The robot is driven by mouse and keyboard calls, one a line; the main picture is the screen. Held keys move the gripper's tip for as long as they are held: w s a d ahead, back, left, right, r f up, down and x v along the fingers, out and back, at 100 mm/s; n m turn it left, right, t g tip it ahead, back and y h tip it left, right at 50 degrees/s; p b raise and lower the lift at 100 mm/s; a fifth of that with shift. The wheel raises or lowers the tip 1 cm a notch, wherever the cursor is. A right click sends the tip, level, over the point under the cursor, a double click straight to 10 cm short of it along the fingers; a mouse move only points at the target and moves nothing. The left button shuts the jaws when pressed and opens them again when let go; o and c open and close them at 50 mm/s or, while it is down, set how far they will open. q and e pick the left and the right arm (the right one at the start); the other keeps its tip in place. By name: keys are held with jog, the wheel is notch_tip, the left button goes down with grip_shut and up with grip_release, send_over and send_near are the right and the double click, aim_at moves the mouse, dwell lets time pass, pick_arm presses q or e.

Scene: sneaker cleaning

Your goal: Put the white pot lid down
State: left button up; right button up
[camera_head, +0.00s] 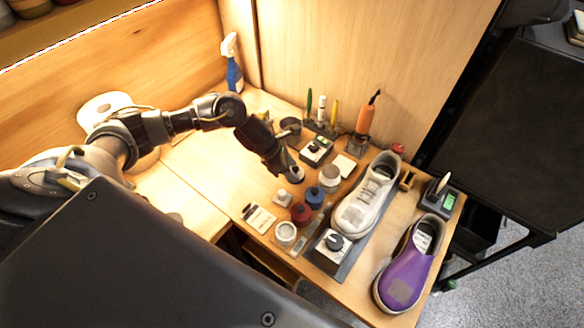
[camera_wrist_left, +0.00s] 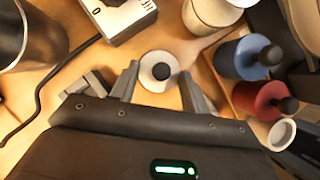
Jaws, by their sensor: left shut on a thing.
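The white pot lid (camera_wrist_left: 158,74) is a small pale disc with a dark round knob. In the left wrist view it lies between the two fingers of my left gripper (camera_wrist_left: 160,82), which is shut on it. In the head view my left gripper (camera_head: 293,173) is over the bench, left of the jars; I cannot tell whether the lid touches the bench. An open white pot (camera_head: 286,233) stands at the near end of the jar row; it also shows in the left wrist view (camera_wrist_left: 282,134). My right gripper is not in view.
A red jar (camera_head: 300,213), a blue jar (camera_head: 314,197) and a pale jar (camera_head: 330,177) stand right of my gripper. A dark cup (camera_head: 290,128) and a switch box (camera_head: 316,150) are behind it. A white sneaker (camera_head: 366,205) and purple shoe (camera_head: 406,270) lie right.

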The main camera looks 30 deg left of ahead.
pick_arm(q)
jog(key=shift+f, duration=0.5)
jog(key=o, duration=1)
jog(key=b+v, duration=0.1)
jog(key=v, duration=1.1)
jog(key=shift+r, duration=0.1)
